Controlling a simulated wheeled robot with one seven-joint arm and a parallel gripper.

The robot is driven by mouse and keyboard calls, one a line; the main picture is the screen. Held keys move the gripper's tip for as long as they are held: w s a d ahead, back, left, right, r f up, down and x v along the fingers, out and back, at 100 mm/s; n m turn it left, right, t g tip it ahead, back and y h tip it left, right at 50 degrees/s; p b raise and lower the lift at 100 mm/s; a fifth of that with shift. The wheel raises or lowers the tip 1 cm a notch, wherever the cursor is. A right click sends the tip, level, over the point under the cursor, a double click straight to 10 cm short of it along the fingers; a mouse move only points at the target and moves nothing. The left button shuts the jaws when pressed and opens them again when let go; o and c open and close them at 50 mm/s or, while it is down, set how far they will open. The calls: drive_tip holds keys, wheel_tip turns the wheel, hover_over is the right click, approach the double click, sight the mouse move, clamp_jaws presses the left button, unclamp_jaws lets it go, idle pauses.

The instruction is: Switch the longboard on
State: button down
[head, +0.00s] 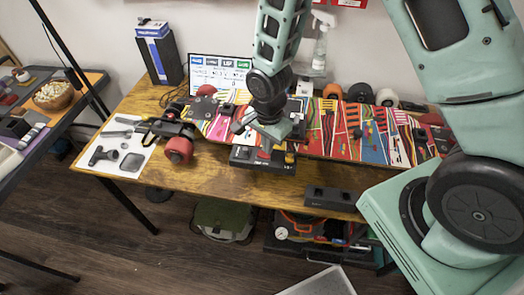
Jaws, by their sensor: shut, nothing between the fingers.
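The longboard (330,133) lies upside down or flat across the wooden table, its deck covered in bright red, yellow, blue and pink stripes. My gripper (268,140) is shut and empty, pointing down over the middle of the longboard and just behind the box. My arm and gripper hide part of the deck there. A switch cannot be made out, and I cannot tell whether the gripper touches anything.
A red wheel (179,150) sits at the left end. A white tool sheet (112,147) lies on the table's left. A labelled board (218,72), spray bottle (321,45) and loose wheels (360,93) stand behind. A dark tray (331,197) is at the front edge.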

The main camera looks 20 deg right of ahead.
sight(266, 156)
drive_tip(key=shift+r+p, duration=1.95)
drive_tip(key=shift+r, duration=0.85)
drive_tip(key=s+a+r+n+b, duration=0.2)
drive_tip(key=s+a+r+n, duration=0.1)
drive_tip(key=s+r+n, duration=0.4)
drive_tip(key=s+a+r+n+b, duration=0.3)
drive_tip(key=s+r+n, duration=0.5)
drive_tip(key=s+n, duration=0.4)
drive_tip(key=shift+a+r+n+y, duration=0.15)
drive_tip(key=shift+n+y, duration=0.15)
drive_tip(key=shift+n, duration=0.4)
